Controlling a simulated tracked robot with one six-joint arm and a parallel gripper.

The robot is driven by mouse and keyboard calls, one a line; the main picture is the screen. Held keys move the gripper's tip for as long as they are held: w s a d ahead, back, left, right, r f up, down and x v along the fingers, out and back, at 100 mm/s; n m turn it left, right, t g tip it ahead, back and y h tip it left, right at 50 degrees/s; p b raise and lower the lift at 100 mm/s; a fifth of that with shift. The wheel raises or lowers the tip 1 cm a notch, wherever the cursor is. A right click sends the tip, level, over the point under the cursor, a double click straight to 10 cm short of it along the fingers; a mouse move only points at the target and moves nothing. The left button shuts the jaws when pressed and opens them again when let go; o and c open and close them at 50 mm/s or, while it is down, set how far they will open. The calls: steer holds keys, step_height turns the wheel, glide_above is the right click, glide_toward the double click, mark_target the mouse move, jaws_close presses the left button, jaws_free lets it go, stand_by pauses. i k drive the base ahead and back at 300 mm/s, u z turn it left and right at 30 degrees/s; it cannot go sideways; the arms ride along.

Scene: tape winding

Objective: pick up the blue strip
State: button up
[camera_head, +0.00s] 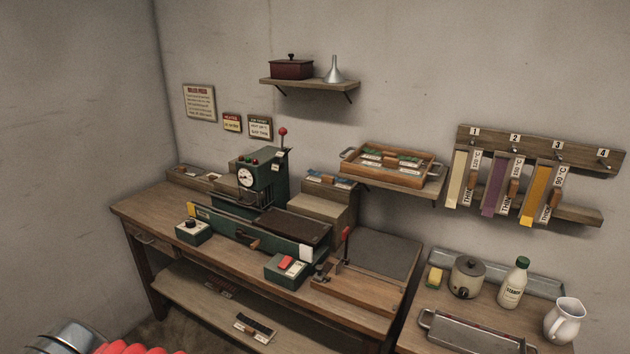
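No long blue strip hangs on the numbered rack (541,150). Hooks 1, 2 and 3 hold a cream strip (455,180), a purple strip (493,187) and an orange strip (535,193), each with a white label beside it. Hook 4 is bare. Small blue pieces (316,175) lie on top of the stepped wooden box behind the green machine; they are too small to tell whether one is the blue strip. My gripper's fingertips do not show; only red and metallic parts, likely of my arm, appear at the bottom left edge.
A green press (262,185) with a gauge stands on the wooden workbench (150,212). A wooden tray (350,165) sits on a wall shelf. A side table holds a lidded pot (467,278), a starch bottle (513,283), a white jug (565,322) and a metal tray (424,319).

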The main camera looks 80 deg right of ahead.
mark_target(322, 178)
steer(key=u, duration=0.05)
steer(key=i, duration=1.4)
steer(key=z, duration=2.75)
steer(key=i, duration=0.15)
steer(key=z, duration=0.3)
